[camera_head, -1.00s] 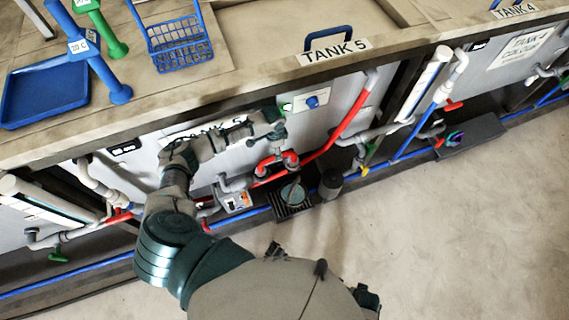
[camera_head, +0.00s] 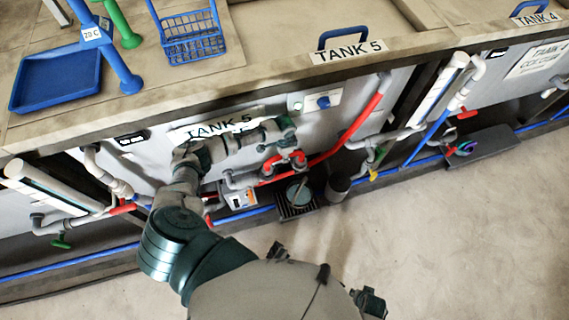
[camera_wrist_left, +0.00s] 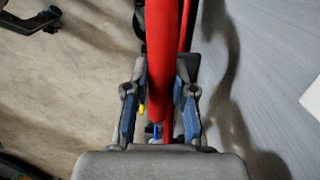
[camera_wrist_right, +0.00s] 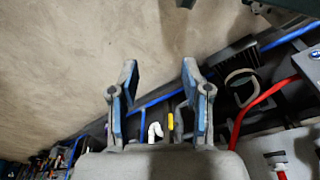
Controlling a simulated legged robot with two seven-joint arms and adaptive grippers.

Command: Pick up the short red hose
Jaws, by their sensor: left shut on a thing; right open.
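A red hose (camera_wrist_left: 160,55) runs between the two blue-padded fingers of my left gripper (camera_wrist_left: 159,98), which is shut on it. In the head view my left arm reaches to the front of tank 5, and the left gripper (camera_head: 284,155) is at a small red loop (camera_head: 297,158) above the floor drain. The fingers cover part of this loop, so its ends are hard to make out. My right gripper (camera_wrist_right: 157,92) is open and empty in its wrist view, with floor and pipes beyond it.
A longer red pipe (camera_head: 360,118) runs beside the loop. A drain (camera_head: 297,204) and a grey cup (camera_head: 338,187) lie below. The tank ledge with a blue basket (camera_head: 192,48) and blue tray (camera_head: 58,82) is above. The floor (camera_head: 450,240) in front is clear.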

